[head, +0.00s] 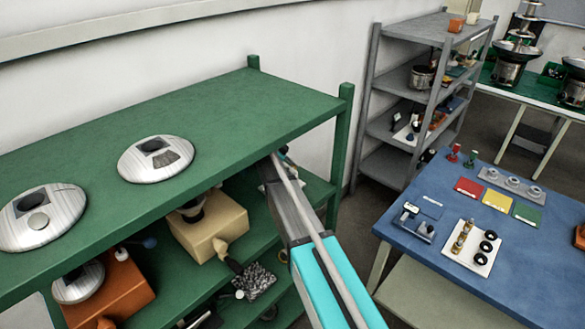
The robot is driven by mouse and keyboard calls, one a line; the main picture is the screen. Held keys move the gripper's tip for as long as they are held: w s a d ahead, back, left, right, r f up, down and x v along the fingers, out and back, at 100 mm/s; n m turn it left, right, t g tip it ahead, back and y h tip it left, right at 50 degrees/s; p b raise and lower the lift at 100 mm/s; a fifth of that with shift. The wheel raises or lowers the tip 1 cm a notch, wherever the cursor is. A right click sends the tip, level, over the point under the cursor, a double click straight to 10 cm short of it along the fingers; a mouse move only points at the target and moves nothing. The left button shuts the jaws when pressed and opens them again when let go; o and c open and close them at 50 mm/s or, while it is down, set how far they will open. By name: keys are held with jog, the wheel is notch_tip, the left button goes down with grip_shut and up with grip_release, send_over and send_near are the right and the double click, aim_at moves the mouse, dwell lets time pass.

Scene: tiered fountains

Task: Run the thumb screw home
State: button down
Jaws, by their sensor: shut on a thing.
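My arm reaches from the bottom of the head view up to the green shelf. Its far end passes behind the front edge of the top board, so my gripper and whatever is in it are hidden. I cannot make out a thumb screw for certain. On the shelf level below stands a tan block (196,236) with a dark round part on top. A small tan knob (220,247) with a dark piece beside it sits at its front right. An orange block (122,290) with a silver dome (78,285) stands further left.
Two silver domes (155,158) (40,217) lie on the green shelf's top board (215,115). A post (341,140) stands just right of my arm. A blue table (450,270) with small parts is at right, and a grey rack (410,35) behind. Floor shows between.

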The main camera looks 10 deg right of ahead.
jog(key=shift+s+m+g+y, duration=0.1)
jog(key=shift+m+g+y, duration=0.2)
jog(key=shift+m+g, duration=0.7)
jog(key=shift+c, duration=2)
grip_release()
